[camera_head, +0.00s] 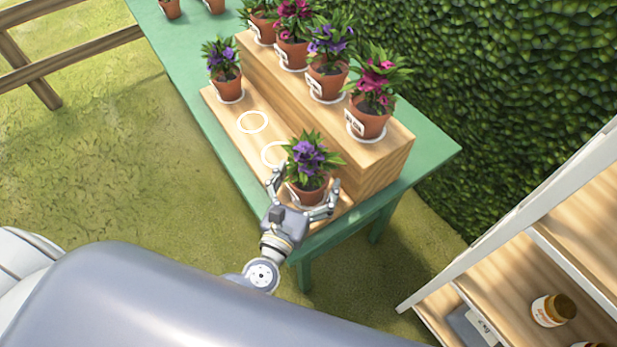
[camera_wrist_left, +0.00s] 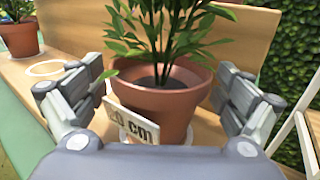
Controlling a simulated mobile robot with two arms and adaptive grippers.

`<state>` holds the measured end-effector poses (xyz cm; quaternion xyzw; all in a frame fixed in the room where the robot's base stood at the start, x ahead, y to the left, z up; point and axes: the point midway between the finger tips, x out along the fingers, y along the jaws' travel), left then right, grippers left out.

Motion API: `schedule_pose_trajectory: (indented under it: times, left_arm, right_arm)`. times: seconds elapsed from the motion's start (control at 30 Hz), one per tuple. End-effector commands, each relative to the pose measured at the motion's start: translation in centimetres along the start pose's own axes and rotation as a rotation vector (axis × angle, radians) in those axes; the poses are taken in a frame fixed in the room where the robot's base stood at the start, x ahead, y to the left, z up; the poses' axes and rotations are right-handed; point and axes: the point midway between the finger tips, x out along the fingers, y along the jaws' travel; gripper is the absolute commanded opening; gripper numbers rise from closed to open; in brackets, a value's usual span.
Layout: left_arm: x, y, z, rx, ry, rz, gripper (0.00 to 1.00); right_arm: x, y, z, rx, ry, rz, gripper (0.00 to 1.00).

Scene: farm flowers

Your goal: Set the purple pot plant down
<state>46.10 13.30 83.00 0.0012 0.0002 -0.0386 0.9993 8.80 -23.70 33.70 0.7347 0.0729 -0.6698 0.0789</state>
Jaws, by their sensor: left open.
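The purple pot plant (camera_head: 309,183) stands upright in its terracotta pot at the near end of the lower wooden step (camera_head: 222,111). My left gripper (camera_head: 305,196) is open, with its fingers on either side of the pot. In the left wrist view the pot (camera_wrist_left: 163,98) stands between the open fingers of the gripper (camera_wrist_left: 160,105), with gaps visible on both sides. A white ring shows under the pot, and a tag reading "20 cm" (camera_wrist_left: 134,125) is on its front. My right gripper is not in view.
Two empty white rings (camera_head: 252,122) are on the lower step beyond the plant, then another purple plant (camera_head: 224,69). Several plants line the upper step (camera_head: 385,150). The green table (camera_head: 190,50) ends nearby; a shelf with jars (camera_head: 553,310) stands right.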

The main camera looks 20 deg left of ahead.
Motion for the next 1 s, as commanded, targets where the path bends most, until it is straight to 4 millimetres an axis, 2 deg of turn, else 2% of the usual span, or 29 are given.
schedule_pose_trajectory:
  times: [0.13,0.27,0.6,0.7,0.83,1.0]
  left_arm:
    - [0.0,0.0,0.5,0.000,0.000,0.000,0.94]
    - [-1.8,-0.1,0.0,0.000,0.003,-0.002,0.94]
    - [-8.7,0.0,-0.1,0.001,0.004,-0.002,0.94]
    - [-10.2,0.0,0.0,0.000,0.002,-0.001,0.94]
    - [-11.4,0.0,0.1,0.000,0.000,-0.001,0.94]
    - [-12.0,0.0,0.3,0.000,-0.001,0.000,0.94]
  right_arm:
    - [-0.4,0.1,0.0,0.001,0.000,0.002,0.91]
    - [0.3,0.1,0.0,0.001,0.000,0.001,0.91]
    - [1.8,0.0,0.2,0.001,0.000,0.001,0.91]
    - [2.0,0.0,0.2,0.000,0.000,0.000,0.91]
    - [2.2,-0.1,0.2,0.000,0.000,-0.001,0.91]
    - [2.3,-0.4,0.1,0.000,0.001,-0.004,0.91]
